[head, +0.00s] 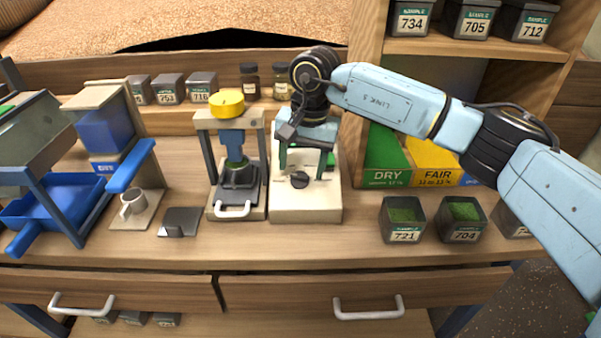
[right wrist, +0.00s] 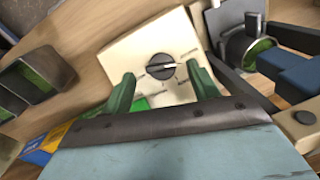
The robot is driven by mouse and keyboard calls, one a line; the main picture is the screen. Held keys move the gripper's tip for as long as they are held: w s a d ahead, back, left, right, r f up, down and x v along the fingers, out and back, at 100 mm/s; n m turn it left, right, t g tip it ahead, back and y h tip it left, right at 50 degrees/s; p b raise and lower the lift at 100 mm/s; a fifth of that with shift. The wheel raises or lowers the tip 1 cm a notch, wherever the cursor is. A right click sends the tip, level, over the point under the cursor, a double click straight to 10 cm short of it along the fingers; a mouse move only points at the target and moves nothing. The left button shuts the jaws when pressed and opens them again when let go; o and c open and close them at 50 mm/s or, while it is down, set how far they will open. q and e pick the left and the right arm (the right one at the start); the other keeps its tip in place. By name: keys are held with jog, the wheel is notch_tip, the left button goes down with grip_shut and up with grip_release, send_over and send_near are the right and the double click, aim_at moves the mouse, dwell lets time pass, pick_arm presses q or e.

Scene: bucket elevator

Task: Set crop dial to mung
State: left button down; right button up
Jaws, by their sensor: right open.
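The crop dial (head: 299,180) is a dark round knob on the front of a cream machine (head: 290,207). In the right wrist view the dial (right wrist: 160,67) carries a pale pointer line, with small labels around it too blurred to read. My right gripper (head: 308,166) is over the machine, with its green fingers pointing down toward the dial. In the right wrist view my right gripper (right wrist: 163,84) is open, with one finger on each side of the dial and a gap to each. The machine's green screen is partly hidden by the gripper. My left gripper is not in view.
A press with a yellow knob (head: 227,103) stands just left of the machine. Sample cups (head: 404,232) stand to the right, before the green DRY bin (head: 388,178) and yellow FAIR bin. The bench front is mostly clear.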

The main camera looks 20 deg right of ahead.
aim_at(300, 177)
jog(key=shift+a+f, duration=0.15)
jog(key=shift+f, duration=1.1)
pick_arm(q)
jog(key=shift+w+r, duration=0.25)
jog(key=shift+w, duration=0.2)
pick_arm(e)
jog(key=shift+w, duration=0.1)
jog(key=c, duration=1)
